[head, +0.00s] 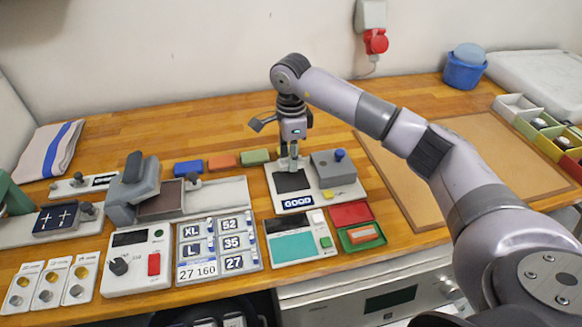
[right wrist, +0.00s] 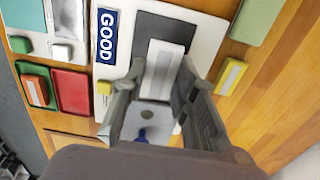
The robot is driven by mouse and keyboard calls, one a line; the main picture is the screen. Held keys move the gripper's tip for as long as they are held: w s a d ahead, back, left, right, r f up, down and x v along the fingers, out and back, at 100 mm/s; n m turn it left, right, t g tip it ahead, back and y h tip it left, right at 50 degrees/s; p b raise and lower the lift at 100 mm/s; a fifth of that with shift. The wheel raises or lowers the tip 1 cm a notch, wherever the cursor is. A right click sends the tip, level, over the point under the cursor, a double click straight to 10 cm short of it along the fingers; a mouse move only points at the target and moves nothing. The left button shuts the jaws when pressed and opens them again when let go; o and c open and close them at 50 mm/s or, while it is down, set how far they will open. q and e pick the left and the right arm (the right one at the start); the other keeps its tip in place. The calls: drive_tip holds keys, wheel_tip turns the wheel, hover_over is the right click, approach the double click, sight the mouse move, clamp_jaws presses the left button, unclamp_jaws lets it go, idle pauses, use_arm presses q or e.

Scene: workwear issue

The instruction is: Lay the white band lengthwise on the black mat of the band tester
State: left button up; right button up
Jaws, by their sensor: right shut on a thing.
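The band tester (head: 326,196) is a white plate with a "GOOD" sign, a black mat (head: 291,182) and a grey block with a blue knob. My right gripper (head: 292,163) is over the back part of the mat. In the right wrist view its fingers (right wrist: 152,96) are shut on the white band (right wrist: 162,70). The band is a flat pale strip over the black mat (right wrist: 160,27), its length running roughly along the "GOOD" sign. I cannot tell whether it touches the mat. My left gripper is not in view.
A yellow block with a pale stripe (right wrist: 231,77) lies close behind the tester. Red and green trays (head: 351,214) stand to its right front. A brown board (head: 480,165) lies right.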

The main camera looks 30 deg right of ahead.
sight(291, 180)
wheel_tip(291, 180, down, 4)
drive_tip(key=shift+f+p, duration=0.25)
drive_tip(key=shift+p, duration=0.25)
drive_tip(key=shift+f, duration=0.35)
drive_tip(key=shift+f, duration=0.2)
drive_tip(key=o, duration=0.8)
drive_tip(key=shift+r, duration=0.1)
drive_tip(key=shift+o, duration=0.2)
